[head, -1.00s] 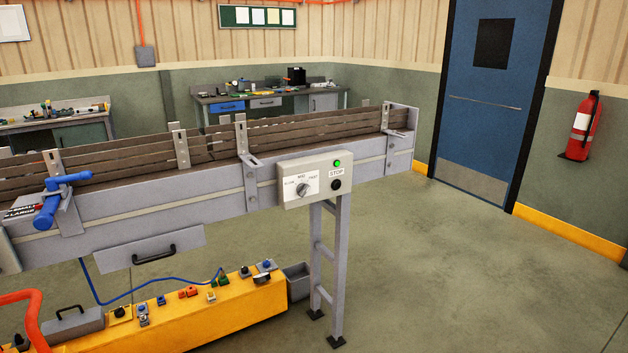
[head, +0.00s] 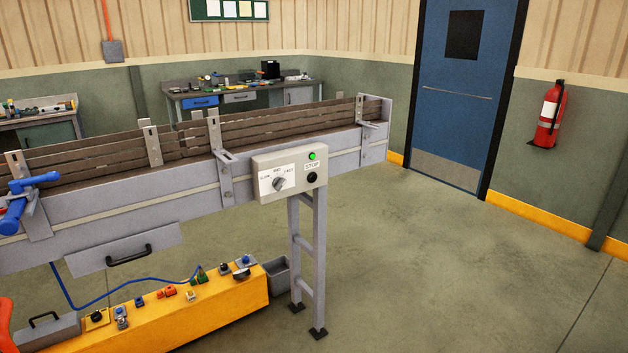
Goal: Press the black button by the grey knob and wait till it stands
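A light grey control box (head: 262,162) is fixed to the near side of the conveyor (head: 120,212), close to its right end. On its face is a grey knob (head: 279,184) on a white dial plate with speed labels. To the right of the knob is the black button (head: 312,178), under a label reading STOP. A green lamp (head: 312,156) above the label is lit. The slatted belt (head: 90,165) shows behind the side rail; one picture does not tell its motion. My gripper is not in view.
A yellow bench (head: 220,305) with several small controls stands below the conveyor, a grey bin (head: 278,276) at its end. A blue clamp handle (head: 18,205) sticks out at the left. A support leg (head: 307,260) stands under the box. The floor (head: 440,270) to the right is clear.

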